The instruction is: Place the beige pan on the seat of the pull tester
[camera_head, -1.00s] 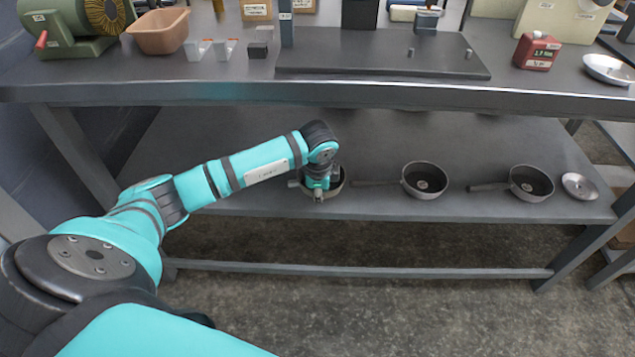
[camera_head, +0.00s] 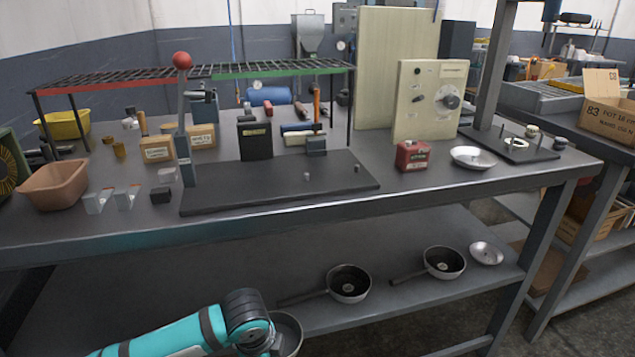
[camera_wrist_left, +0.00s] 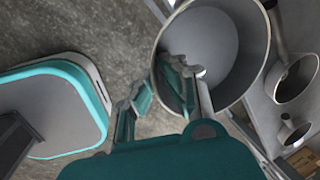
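A pan with a plain grey-beige inside (camera_wrist_left: 218,45) fills the upper middle of the left wrist view. Its wall passes between the fingers of my left gripper (camera_wrist_left: 157,82), one finger inside the pan and one outside. The gripper looks shut on this wall. In the head view the pan (camera_head: 289,335) shows at the bottom, partly hidden by my left wrist, by the lower shelf's front edge. A tall column stand with a dark base (camera_head: 510,148) and a pale ring on it stands at the table's right end; it looks like the pull tester. My right gripper is out of view.
Two dark-inside pans (camera_head: 348,284) (camera_head: 443,263) and a metal lid (camera_head: 486,253) lie on the lower shelf. On the table are a black plate (camera_head: 280,190) with a red-knobbed lever, a red box (camera_head: 412,156) and a shallow metal dish (camera_head: 473,157). The tabletop overhangs the shelf.

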